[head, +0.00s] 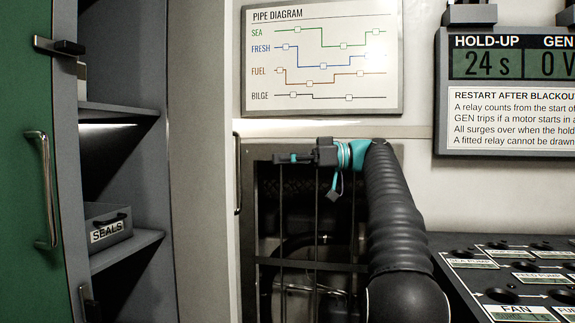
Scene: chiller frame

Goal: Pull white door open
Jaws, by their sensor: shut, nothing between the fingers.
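The white door (205,165) is a tall pale panel left of centre in the head view. A slim dark upright bar handle (238,173) stands at its right edge. I cannot tell for sure whether the door is closed or ajar. My gripper (279,158) is shut and empty. It points left, to the right of the handle and near its upper part, with a visible gap between them. It shows in front of a dark barred frame (283,220). No part of the handle is hidden by the gripper.
A green door (28,180) with a metal handle is at far left, beside grey shelves (125,245) holding a SEALS bin (108,228). A pipe diagram board (320,60) hangs above my gripper. A labelled control panel (510,275) is at lower right, below a display (510,65).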

